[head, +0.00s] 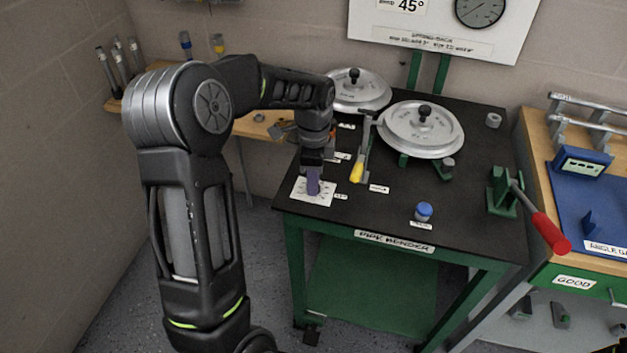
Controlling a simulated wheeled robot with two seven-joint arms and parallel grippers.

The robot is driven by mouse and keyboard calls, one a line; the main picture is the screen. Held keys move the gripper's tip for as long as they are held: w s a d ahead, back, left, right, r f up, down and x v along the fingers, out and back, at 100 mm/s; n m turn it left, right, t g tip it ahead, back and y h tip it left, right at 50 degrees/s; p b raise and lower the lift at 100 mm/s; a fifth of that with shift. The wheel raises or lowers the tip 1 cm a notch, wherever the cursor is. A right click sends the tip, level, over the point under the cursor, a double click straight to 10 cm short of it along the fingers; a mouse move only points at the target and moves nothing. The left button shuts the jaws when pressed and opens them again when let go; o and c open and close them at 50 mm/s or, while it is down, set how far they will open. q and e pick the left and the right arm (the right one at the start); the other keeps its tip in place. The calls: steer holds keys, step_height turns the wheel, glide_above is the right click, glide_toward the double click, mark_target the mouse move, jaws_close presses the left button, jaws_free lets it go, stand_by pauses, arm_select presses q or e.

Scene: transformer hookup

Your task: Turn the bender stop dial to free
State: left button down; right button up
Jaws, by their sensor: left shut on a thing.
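The stop dial shows as a purple knob (313,182) on a white marked plate (314,198) at the front left corner of the bender table. My left gripper (312,172) points down over the plate and is shut on the purple knob from above. The gripper hides the knob's upper part. The plate's markings are too small to read, so the dial's setting cannot be told. My right gripper is not in view.
The black bender table (380,215) carries two round silver dies (421,130), a yellow-handled lever (357,170) just right of my gripper, a blue-capped button (424,210) and a green clamp with a red handle (548,232). A wooden bench (538,130) stands at right.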

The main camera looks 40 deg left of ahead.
arm_select(q)
steer(key=n, duration=0.5)
steer(key=shift+n+b, duration=0.4)
steer(key=n, duration=0.5)
steer(key=shift+b, duration=0.3)
steer(key=n, duration=0.5)
steer(key=shift+n, duration=0.4)
steer(key=n, duration=0.5)
steer(key=c, duration=1.1)
jaws_free()
steer(key=shift+r, duration=0.1)
